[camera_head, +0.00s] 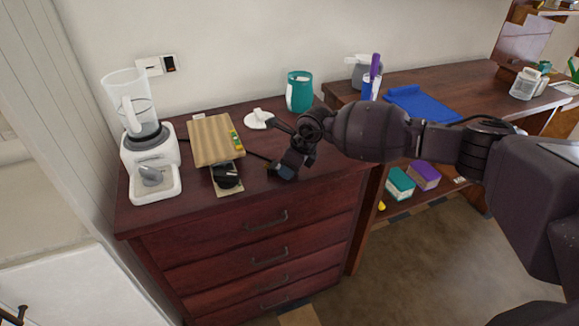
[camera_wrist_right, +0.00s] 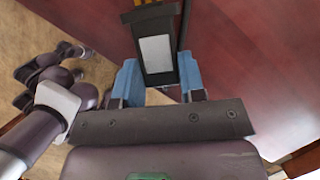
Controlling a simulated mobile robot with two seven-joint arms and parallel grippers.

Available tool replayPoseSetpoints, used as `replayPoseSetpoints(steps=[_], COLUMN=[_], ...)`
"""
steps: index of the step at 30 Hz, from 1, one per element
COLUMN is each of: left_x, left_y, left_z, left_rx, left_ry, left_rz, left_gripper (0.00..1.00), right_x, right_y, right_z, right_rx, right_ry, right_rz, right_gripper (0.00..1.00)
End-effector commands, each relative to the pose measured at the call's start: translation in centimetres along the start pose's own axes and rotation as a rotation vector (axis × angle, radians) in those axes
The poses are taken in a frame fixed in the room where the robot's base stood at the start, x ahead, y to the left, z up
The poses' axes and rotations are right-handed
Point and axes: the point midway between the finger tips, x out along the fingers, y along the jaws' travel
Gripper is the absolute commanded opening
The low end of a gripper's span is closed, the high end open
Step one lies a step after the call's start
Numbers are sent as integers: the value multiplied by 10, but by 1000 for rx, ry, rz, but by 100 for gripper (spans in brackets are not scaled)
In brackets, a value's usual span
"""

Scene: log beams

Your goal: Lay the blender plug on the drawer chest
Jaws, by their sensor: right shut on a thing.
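The drawer chest (camera_head: 180,213) is dark red wood with a cluttered top. The white blender (camera_head: 150,165) with a clear jug stands upright at its left end. My right gripper (camera_head: 288,165) is over the front right part of the chest top. In the right wrist view its blue fingers (camera_wrist_right: 158,88) are shut on the black blender plug (camera_wrist_right: 155,50), which has a pale label and a yellow-marked end. A dark cord runs beside the plug. I cannot tell whether the plug touches the chest top. My left gripper is not seen in the head view.
A wooden board (camera_head: 212,138) and a black item (camera_head: 227,177) lie left of the gripper. A white dish (camera_head: 258,119) and teal canister (camera_head: 299,92) are behind it. A desk with a blue mat (camera_head: 420,104) adjoins on the right. The front left chest top is clear.

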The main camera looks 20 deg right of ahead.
Motion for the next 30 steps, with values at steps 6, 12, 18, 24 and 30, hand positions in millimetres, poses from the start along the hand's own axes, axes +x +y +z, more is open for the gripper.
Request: replayPoseSetpoints(steps=[6, 12, 18, 24, 30], left_x=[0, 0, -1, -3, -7], left_y=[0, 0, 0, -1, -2], left_z=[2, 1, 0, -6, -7], left_rx=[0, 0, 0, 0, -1], left_ry=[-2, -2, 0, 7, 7], left_rz=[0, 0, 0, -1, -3], left_gripper=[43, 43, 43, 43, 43], right_x=[2, 2, -1, -26, -66], right_y=[0, 0, 0, -1, -1], right_z=[-1, -1, 0, 1, 1], right_rx=[0, 0, 0, -2, -2], right_ry=[1, 0, 0, -1, -2], right_rz=[0, 1, 0, -2, -3], right_gripper=[53, 63, 63, 63, 63])
